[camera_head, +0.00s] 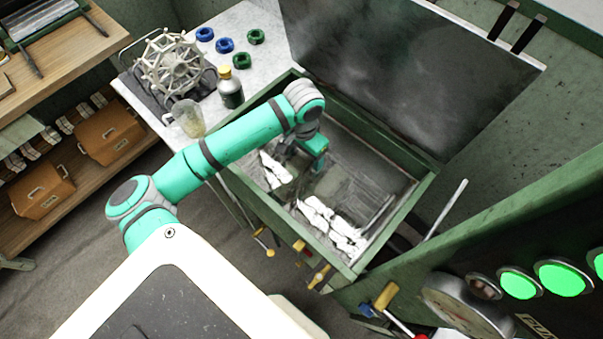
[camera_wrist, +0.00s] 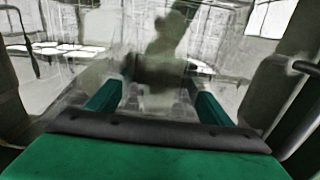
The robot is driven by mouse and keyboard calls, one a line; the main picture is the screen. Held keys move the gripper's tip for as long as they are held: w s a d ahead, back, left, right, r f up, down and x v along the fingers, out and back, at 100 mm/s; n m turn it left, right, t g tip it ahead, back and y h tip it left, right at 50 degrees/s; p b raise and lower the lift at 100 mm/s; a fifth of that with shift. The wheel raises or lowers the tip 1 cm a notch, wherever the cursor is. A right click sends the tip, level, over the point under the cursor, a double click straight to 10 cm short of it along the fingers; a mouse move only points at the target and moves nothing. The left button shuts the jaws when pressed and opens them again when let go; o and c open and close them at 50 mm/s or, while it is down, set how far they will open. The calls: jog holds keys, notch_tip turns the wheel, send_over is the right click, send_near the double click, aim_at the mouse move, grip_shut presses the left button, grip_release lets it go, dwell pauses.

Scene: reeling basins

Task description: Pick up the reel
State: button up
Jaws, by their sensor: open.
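The reel (camera_head: 173,65) is a pale, wheel-like frame with spokes and bars. It rests on a dark stand at the left of the pale worktop, in the upper left of the head view. My arm reaches to the right, away from the reel, and my gripper (camera_head: 312,165) is over or inside the green-rimmed basin (camera_head: 421,196). In the wrist view my gripper (camera_wrist: 158,103) has its two green fingers spread with nothing held between them. A glossy surface with a dark reflection lies ahead of them. The reel cannot be made out in the wrist view.
A bottle with a yellow cap (camera_head: 230,88), a clear jug (camera_head: 188,118) and several blue and green rings (camera_head: 224,45) stand near the reel. A raised dark panel (camera_head: 410,75) backs the basin. A control panel with green buttons (camera_head: 560,278) is at the lower right.

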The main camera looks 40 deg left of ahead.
jog(key=f, duration=0.3)
jog(key=shift+s+f, duration=0.25)
jog(key=shift+f, duration=0.05)
jog(key=shift+w+a+f, duration=0.1)
jog(key=shift+f, duration=0.45)
jog(key=shift+w, duration=0.1)
jog(key=c, duration=0.5)
jog(key=shift+s+a, duration=0.15)
jog(key=shift+s, duration=0.05)
jog(key=c, duration=0.7)
jog(key=shift+w+d, duration=0.1)
jog(key=shift+d, duration=0.25)
jog(key=shift+r, duration=0.15)
